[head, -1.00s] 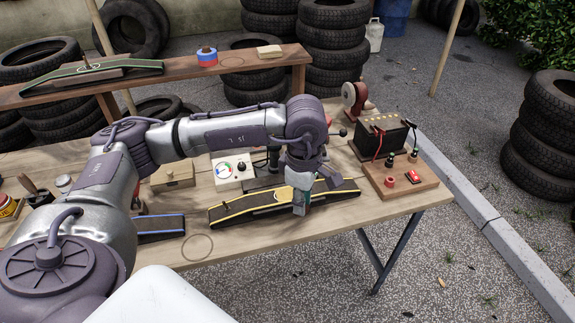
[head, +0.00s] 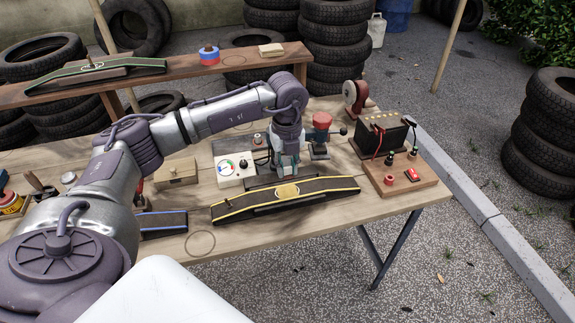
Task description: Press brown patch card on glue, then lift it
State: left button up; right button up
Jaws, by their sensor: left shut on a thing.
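A black strip with yellow edges (head: 240,206) lies arched on a dark support on the workbench. A tan oval patch (head: 288,190) shows at its middle; I cannot tell whether it is glue or a card. My left gripper (head: 287,170) points down just behind the strip in the picture, apart from the tan patch. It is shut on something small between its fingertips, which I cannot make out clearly. My right gripper is not in view.
A gauge box (head: 235,168) stands left of my gripper and a red-topped tool (head: 320,135) to its right. A battery (head: 380,135) and a switch board (head: 400,178) are at the right. A blue-edged strip (head: 163,224) lies left. The bench front is clear.

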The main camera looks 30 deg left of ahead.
aim_at(287, 192)
pick_arm(q)
jog(key=shift+f+b, duration=0.4)
jog(key=shift+f, duration=0.2)
notch_tip(287, 192, down, 3)
jog(key=shift+f+b, duration=0.2)
jog(key=shift+b, duration=1)
jog(key=shift+f+b, duration=0.35)
jog(key=shift+f, duration=0.35)
jog(key=shift+f, duration=0.45)
dwell(0.5)
